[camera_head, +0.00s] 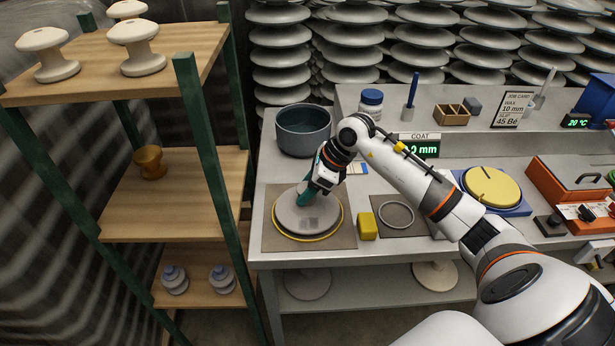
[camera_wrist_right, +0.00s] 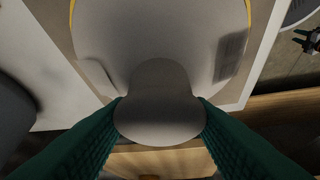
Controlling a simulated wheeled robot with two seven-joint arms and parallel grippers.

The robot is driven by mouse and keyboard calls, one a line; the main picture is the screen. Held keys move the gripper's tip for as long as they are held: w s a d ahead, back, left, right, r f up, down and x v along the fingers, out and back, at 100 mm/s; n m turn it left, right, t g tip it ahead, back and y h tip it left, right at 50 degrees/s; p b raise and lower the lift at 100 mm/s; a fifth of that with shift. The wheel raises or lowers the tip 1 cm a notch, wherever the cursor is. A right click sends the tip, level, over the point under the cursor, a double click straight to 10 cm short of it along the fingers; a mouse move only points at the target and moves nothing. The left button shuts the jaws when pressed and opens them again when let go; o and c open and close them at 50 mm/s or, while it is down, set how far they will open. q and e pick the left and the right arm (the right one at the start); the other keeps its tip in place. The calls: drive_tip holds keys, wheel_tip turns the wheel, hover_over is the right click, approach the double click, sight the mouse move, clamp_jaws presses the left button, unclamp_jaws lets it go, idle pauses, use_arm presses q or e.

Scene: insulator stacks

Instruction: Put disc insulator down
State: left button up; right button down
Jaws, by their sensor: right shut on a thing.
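A grey disc insulator (camera_head: 309,214) is at the left front of the grey workbench, over a brown mat (camera_head: 268,236) with a yellow ring (camera_head: 340,222). My right gripper (camera_head: 308,196) is shut on the insulator's knob from above. The right wrist view shows the knob (camera_wrist_right: 160,105) between the two green fingers (camera_wrist_right: 160,112), with the wide disc (camera_wrist_right: 190,35) beyond it. Whether the disc's underside touches the mat is hidden. My left gripper is not in view.
A dark pot (camera_head: 303,130) stands behind the mat. A yellow block (camera_head: 367,226) and a second mat with a grey ring (camera_head: 396,215) are to the right. A wooden shelf (camera_head: 190,205) with green posts, holding several insulators, stands to the left.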

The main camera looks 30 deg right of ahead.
drive_tip(key=shift+w+f, duration=0.1)
drive_tip(key=shift+f, duration=0.25)
drive_tip(key=shift+f, duration=0.1)
drive_tip(key=c, duration=0.7)
unclamp_jaws()
drive_tip(key=b+v, duration=0.1)
drive_tip(key=v, duration=1.1)
